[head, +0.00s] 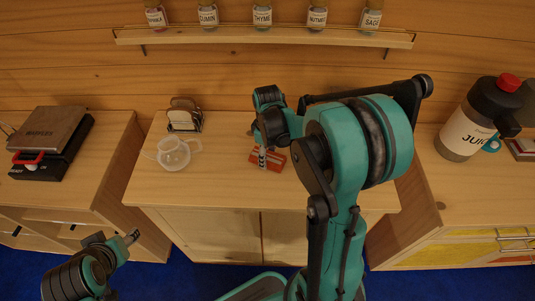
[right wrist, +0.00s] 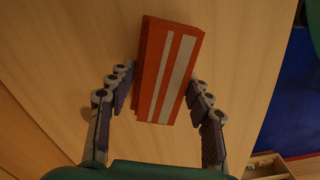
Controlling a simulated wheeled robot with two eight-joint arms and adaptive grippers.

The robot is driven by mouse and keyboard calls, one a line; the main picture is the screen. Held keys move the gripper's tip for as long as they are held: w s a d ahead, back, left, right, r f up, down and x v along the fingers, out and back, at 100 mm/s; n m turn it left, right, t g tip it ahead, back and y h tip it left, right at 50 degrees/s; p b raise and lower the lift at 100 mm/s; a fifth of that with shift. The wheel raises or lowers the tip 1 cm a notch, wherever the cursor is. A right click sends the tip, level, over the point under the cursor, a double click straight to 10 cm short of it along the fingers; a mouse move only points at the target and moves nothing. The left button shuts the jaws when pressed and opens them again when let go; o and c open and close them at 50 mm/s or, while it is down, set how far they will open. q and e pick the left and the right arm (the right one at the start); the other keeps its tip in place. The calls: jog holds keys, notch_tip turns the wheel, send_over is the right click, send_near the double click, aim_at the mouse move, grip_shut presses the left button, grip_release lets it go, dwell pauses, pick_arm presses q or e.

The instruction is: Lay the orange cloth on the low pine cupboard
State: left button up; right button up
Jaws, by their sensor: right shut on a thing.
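The orange cloth (head: 274,161) is a folded block with white stripes. It also shows in the right wrist view (right wrist: 158,75). My right gripper (head: 263,158) points down and is shut on it, one finger at each side. The cloth is at or just above the top of the low pine cupboard (head: 225,195); I cannot tell whether it touches. My arm hides part of the cupboard's right side. My left gripper (head: 132,238) is at the lower left, in front of the cupboard and apart from it; its opening is not clear.
A glass teapot (head: 174,153) and a toast rack (head: 184,116) stand on the cupboard's left. A black-and-grey press (head: 50,140) is on the left counter. A juice jug (head: 468,125) is on the right counter. A spice shelf (head: 235,37) hangs above.

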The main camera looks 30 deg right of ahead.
jog(key=shift+f+b, duration=0.35)
jog(key=shift+f, duration=0.1)
dwell(0.4)
jog(key=o, duration=1.1)
notch_tip(320, 180, up, 12)
jog(key=s+a+m+t, duration=0.2)
jog(key=s+a, duration=0.1)
jog(key=s+a+m+t, duration=0.2)
jog(key=s+a, duration=0.2)
jog(key=s+a+m+t, duration=0.3)
jog(key=s, duration=0.1)
jog(key=shift+a+f, duration=0.3)
jog(key=shift+f, duration=0.1)
